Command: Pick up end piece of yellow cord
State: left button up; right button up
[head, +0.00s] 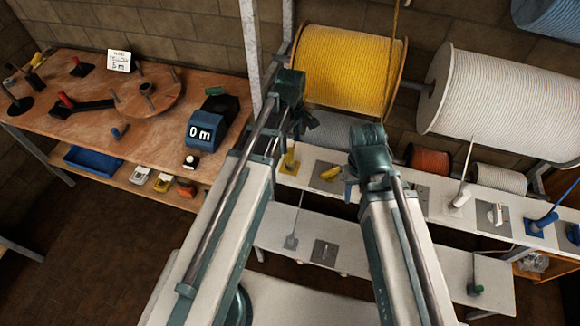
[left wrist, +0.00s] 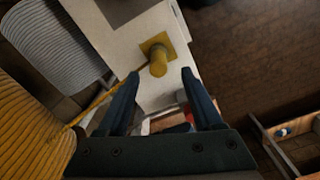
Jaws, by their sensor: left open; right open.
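The yellow end piece (head: 290,158) stands on a yellow square plate at the left end of the white shelf, partly behind my left arm. In the left wrist view the yellow end piece (left wrist: 157,62) lies ahead, between the lines of the two fingers and apart from them. My left gripper (head: 308,118) is open and empty; its spread fingers (left wrist: 161,74) show in the left wrist view. The yellow cord (left wrist: 98,103) runs from the yellow spool (head: 345,68) past the left finger. My right gripper (head: 352,186) is open, over the white shelf.
A white cord spool (head: 505,100) hangs right of the yellow one. The white shelf (head: 405,205) carries grey plates and other end pieces. A wooden bench (head: 130,130) with a 0 m counter (head: 203,133) stands at the left.

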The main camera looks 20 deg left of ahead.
aim_at(290, 156)
pick_arm(q)
notch_tip(290, 156, down, 4)
jog(key=b, duration=0.2)
jog(key=shift+b, duration=0.35)
jog(key=f+b, duration=0.5)
jog(key=shift+w+a+f, duration=0.1)
jog(key=shift+w+a, duration=0.1)
jog(key=shift+w, duration=0.05)
grip_shut()
